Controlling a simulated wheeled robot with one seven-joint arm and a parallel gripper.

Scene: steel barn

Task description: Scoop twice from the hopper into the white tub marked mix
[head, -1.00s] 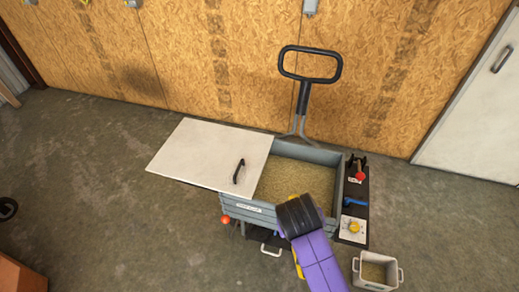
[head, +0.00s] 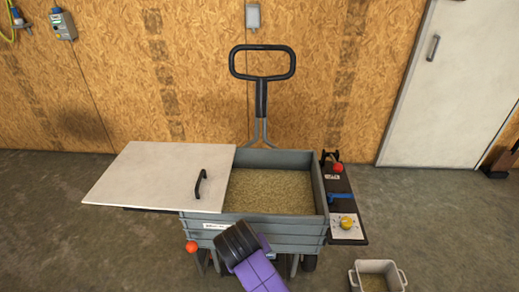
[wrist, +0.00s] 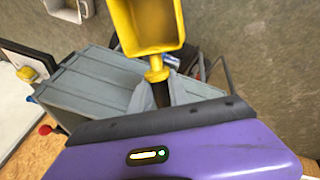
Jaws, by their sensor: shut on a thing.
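The hopper (head: 303,226) is a grey slatted cart body filled with tan grain (head: 268,190). Its white lid (head: 150,175) covers the left part. A small white tub with two handles (head: 397,273) stands on the floor at the lower right, cut by the frame edge. It holds some tan grain; its marking is not readable. In the wrist view, my gripper (wrist: 161,94) is shut on the dark handle of a yellow scoop (wrist: 150,25). The scoop's visible inside looks empty. My arm hides the scoop in the head view, in front of the hopper.
A dark side shelf (head: 345,205) on the cart's right carries a red knob, a blue lever and a yellow dial (head: 346,221). A black push handle (head: 262,62) rises behind. Concrete floor is clear on the left.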

